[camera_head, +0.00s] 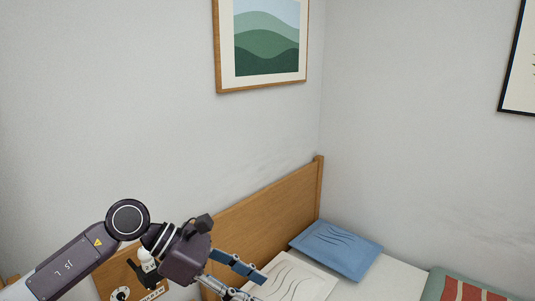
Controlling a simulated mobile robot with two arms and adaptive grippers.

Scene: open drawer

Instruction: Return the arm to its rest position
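My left arm comes in from the lower left. My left gripper (257,288) is at the bottom, left of centre, pointing right and down. Its two fingers are apart with a gap between them, and I see nothing held there. In the picture the fingertips lie over the near edge of the white pillow; I cannot tell how far apart they are in depth. My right gripper is out of view. No drawer shows clearly.
A bed with a wooden headboard (270,210), a white pillow (300,279), a blue pillow (336,246) and a red-striped green blanket (460,289) fills the lower right. A wooden surface (113,277) shows behind my arm. Pictures hang on the walls.

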